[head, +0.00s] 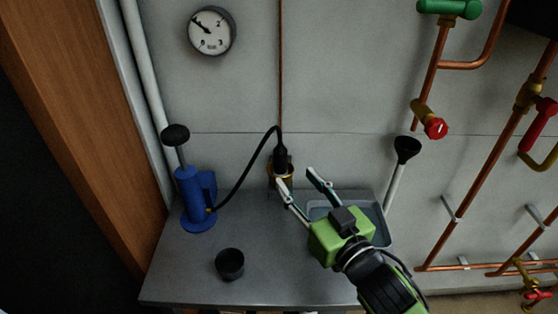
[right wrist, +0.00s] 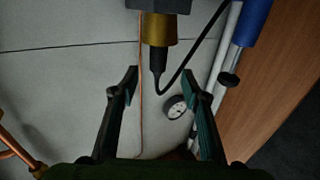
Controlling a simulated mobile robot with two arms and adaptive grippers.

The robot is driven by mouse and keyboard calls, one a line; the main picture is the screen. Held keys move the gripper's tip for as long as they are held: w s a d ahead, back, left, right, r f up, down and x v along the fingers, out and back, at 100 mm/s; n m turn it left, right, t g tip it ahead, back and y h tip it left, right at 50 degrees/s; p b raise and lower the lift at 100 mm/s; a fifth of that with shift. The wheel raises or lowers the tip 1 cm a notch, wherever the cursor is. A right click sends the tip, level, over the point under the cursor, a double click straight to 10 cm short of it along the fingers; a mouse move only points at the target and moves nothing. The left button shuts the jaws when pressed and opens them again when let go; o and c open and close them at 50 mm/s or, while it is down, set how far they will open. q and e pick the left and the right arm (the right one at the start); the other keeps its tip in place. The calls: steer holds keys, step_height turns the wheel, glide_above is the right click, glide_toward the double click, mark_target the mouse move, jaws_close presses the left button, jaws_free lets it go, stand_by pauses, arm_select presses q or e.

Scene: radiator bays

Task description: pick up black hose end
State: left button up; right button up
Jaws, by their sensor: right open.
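The black hose end (head: 281,158) stands upright at a brass fitting (head: 271,177) at the back of the grey bench. Its hose arches left to a blue hand pump (head: 188,200). My right gripper (head: 296,178) is open and empty, with its fingertips close to the fitting, mostly to its right. In the right wrist view, the black hose end (right wrist: 157,60) and the brass fitting (right wrist: 158,30) appear at the top. There the open right gripper (right wrist: 164,80) has a finger to each side of the hose end, apart from it. My left gripper is not in view.
A black cup (head: 229,264) stands on the bench (head: 185,275) at the front. A grey tray (head: 383,236) lies behind my right gripper. Copper pipes with valves line the right wall. A gauge (head: 211,31) hangs above.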

mark_target(284, 162)
steer(key=x, duration=0.3)
steer(key=shift+w+a, duration=0.1)
steer(key=shift+w, duration=0.1)
steer(key=x, duration=0.1)
steer(key=p+x, duration=0.1)
steer(key=x, duration=0.1)
steer(key=shift+w+r, duration=0.1)
steer(key=shift+r, duration=0.2)
steer(key=shift+p+x, duration=0.4)
steer(key=shift+x, duration=0.75)
steer(key=shift+w+a+f, duration=0.1)
steer(key=shift+w+f, duration=0.1)
steer(key=shift+w, duration=0.2)
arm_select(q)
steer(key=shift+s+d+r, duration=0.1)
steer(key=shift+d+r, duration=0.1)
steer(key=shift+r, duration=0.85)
arm_select(e)
jaws_close()
